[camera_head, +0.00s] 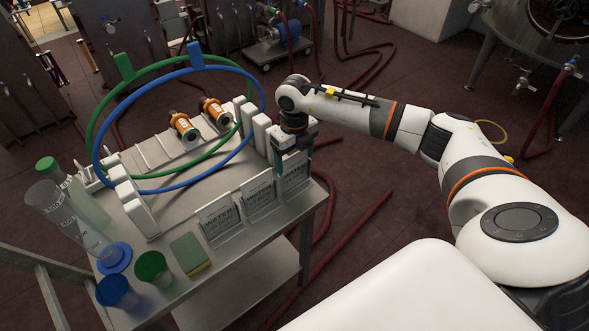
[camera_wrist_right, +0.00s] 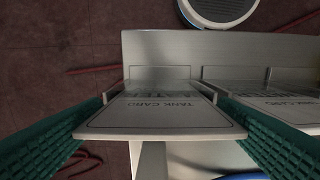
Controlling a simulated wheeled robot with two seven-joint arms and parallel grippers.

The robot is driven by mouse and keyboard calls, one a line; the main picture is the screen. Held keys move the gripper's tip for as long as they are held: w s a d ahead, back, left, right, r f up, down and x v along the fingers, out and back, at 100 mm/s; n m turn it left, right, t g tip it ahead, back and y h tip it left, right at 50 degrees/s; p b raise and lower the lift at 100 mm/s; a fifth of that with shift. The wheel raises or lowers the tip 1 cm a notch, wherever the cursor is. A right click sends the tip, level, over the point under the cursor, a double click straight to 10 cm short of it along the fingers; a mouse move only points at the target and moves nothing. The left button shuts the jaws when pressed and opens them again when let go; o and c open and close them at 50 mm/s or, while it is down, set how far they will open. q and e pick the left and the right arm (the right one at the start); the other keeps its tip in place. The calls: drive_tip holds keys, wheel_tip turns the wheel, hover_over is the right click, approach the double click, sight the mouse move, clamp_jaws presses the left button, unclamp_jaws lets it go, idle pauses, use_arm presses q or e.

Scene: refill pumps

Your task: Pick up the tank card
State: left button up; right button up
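The tank card (camera_wrist_right: 160,114) is a pale grey plate with a dark border line and the words TANK CARD, standing in a slot holder. In the head view, the rightmost card (camera_head: 295,174) of a row of three stands at the table's right end, partly hidden by my right gripper (camera_head: 292,152). My right gripper is directly above that card. In the right wrist view its two green ribbed fingers are apart, one at each side edge of the card. Whether they touch it I cannot tell. My left gripper is not in view.
Two similar cards (camera_head: 258,193) stand to the left on the metal table (camera_head: 262,235). A green sponge (camera_head: 189,253), coloured cups (camera_head: 152,267), clear cylinders and white racks with blue and green hoops (camera_head: 170,72) fill the rest. Red hoses lie on the floor.

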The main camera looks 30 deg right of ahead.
drive_tip(key=c, duration=0.4)
wheel_tip(320, 180, up, 10)
drive_tip(key=shift+r+b, duration=0.1)
drive_tip(key=shift+b, duration=1.15)
